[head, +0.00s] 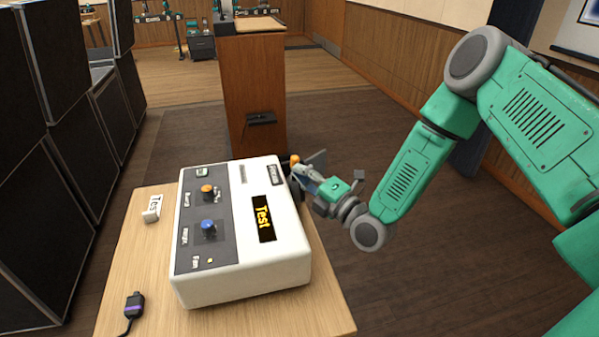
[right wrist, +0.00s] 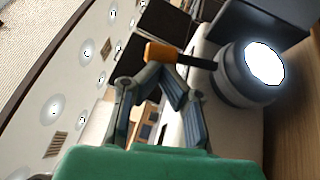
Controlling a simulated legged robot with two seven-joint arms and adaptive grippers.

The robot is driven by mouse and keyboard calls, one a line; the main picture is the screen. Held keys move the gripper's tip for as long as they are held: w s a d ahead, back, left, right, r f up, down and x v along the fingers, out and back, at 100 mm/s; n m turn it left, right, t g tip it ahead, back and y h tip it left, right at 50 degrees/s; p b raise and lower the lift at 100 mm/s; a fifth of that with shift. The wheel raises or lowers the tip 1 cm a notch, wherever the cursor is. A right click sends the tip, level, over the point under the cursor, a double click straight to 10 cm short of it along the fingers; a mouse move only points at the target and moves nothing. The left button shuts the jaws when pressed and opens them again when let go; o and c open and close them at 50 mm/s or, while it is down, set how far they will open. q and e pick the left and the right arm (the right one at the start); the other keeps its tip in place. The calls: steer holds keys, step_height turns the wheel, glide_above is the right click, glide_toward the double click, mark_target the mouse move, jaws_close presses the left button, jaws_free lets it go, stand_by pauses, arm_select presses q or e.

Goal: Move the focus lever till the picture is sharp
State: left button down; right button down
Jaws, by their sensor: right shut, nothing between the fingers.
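A white projector (head: 285,266) stands on a small wooden table. Its focus lever shows an orange tip (head: 295,160) at the far right side; in the right wrist view the orange tip (right wrist: 163,53) sits on a dark stem beside the round, brightly lit lens (right wrist: 264,63). My right gripper (head: 301,171) is shut and empty at the projector's right side, close to the lever. In the right wrist view its fingertips (right wrist: 165,72) lie just at the orange tip; I cannot tell if they touch. My left gripper is out of view.
A small white "Test" block (head: 152,209) and a dark plug (head: 134,304) lie on the table (head: 120,270). A wooden lectern (head: 252,90) stands behind. Dark cabinets line the left.

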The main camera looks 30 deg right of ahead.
steer(key=w+r+g+p, duration=0.1)
steer(key=p, duration=0.1)
steer(key=shift+w+r+m+p, duration=0.15)
steer(key=shift+w+m+p, duration=0.05)
steer(key=shift+m+p, duration=0.2)
steer(key=shift+w+d+g+h, duration=0.1)
steer(key=shift+w+g+h, duration=0.1)
steer(key=shift+g+h, duration=0.2)
steer(key=shift+f, duration=0.2)
steer(key=shift+d+f, duration=0.1)
